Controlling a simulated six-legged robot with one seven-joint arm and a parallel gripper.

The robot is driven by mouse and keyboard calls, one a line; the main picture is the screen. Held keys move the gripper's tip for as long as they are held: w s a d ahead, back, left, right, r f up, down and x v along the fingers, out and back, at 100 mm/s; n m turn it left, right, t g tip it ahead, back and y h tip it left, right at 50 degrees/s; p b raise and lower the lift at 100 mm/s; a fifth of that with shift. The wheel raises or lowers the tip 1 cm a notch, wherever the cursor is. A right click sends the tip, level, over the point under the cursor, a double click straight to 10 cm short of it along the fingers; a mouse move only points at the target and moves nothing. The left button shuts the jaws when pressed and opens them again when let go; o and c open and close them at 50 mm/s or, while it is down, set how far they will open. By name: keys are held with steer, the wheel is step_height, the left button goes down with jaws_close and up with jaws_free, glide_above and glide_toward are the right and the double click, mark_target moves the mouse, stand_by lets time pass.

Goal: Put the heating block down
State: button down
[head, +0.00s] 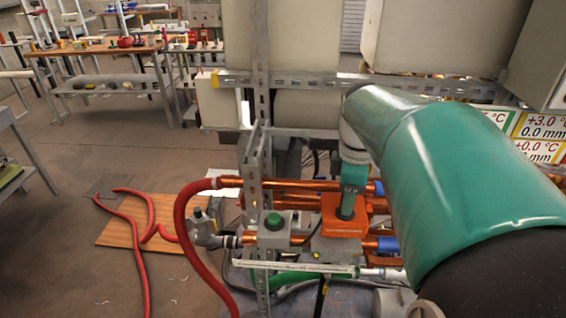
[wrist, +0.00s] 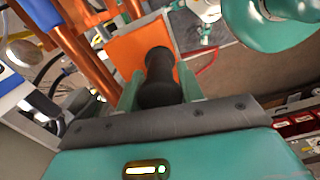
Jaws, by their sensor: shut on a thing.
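The heating block (head: 343,222) is an orange block among the copper pipes in the middle of the head view. In the wrist view its orange face (wrist: 126,53) and its black handle (wrist: 160,78) show beyond my gripper. My gripper (head: 347,207) reaches down onto the block from above in the head view. In the wrist view the green fingers of my gripper (wrist: 160,92) are on both sides of the black handle, shut on it. I cannot tell whether the block touches the pipes or the grey part below it. Its underside is hidden.
Copper pipes (head: 290,184) run across a metal frame (head: 252,190) close by. A red hose (head: 182,215) curves down at the left. A green-topped fitting (head: 273,222) sits left of the block. A wooden board (head: 120,232) with red hose lies on the floor; a workbench (head: 95,48) stands behind.

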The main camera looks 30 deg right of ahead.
steer(key=f, duration=0.1)
steer(key=w+f, duration=0.1)
steer(key=f, duration=0.1)
steer(key=shift+s+f, duration=0.1)
steer(key=shift+f, duration=0.4)
steer(key=shift+f, duration=0.1)
steer(key=c, duration=0.9)
jaws_free()
